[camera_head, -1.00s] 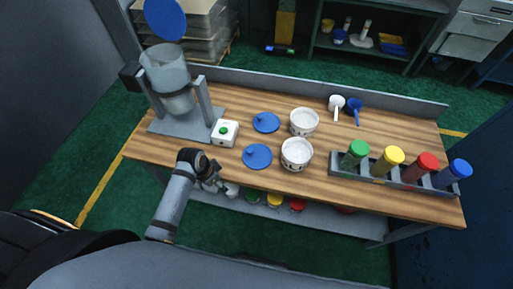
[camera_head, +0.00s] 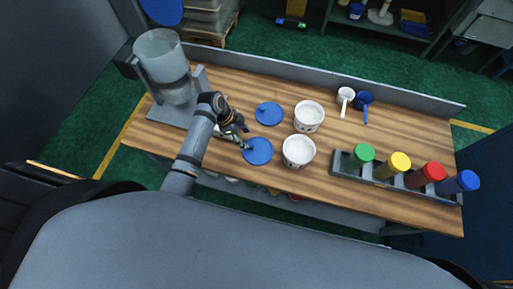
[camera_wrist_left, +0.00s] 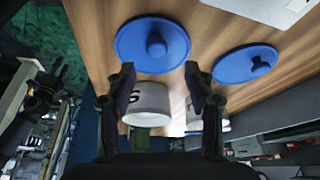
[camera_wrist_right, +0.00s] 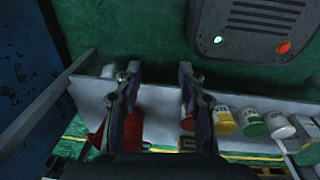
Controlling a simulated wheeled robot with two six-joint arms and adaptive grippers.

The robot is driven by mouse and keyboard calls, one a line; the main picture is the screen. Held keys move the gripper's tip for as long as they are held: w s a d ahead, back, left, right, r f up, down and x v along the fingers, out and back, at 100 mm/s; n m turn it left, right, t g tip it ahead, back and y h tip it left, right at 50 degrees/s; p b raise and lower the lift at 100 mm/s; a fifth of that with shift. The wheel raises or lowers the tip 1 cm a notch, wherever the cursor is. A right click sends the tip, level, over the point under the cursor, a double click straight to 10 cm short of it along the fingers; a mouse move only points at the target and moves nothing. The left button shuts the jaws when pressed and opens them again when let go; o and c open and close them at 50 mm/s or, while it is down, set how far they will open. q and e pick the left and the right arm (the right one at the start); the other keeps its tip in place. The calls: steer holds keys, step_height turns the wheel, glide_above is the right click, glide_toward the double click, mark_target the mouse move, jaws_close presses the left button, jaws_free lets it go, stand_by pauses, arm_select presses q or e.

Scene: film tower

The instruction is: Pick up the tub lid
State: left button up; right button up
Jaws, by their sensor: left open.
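Two blue round lids with knobs lie flat on the wooden table. The front lid (camera_head: 258,152) is beside my left gripper (camera_head: 245,144), whose fingertips are by its left edge. The back lid (camera_head: 269,114) lies farther off. In the left wrist view, one lid (camera_wrist_left: 125,45) is ahead of my open, empty left gripper (camera_wrist_left: 160,80), and the other (camera_wrist_left: 232,70) is to its right. Two white tubs, back (camera_head: 308,117) and front (camera_head: 298,151), stand right of the lids. My right gripper (camera_wrist_right: 157,75) is open and empty, seen only in its wrist view.
A hopper (camera_head: 164,62) stands on a grey stand at the table's left. White (camera_head: 346,95) and blue (camera_head: 364,100) scoops lie at the back. A grey rack (camera_head: 345,172) holds green, yellow, red and blue-capped containers at right. Below the table is a shelf (camera_wrist_right: 240,105).

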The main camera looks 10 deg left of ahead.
mark_target(250, 145)
arm_select(q)
steer(key=shift+p+x, duration=0.65)
steer(key=shift+x, duration=0.3)
steer(key=x, duration=0.3)
steer(key=shift+s+f, duration=0.25)
steer(key=shift+s, duration=0.05)
steer(key=shift+w+f, duration=0.1)
steer(key=c, duration=0.9)
arm_select(e)
steer(key=w+r, duration=0.2)
steer(key=shift+w+a, duration=0.2)
steer(key=shift+w, duration=0.1)
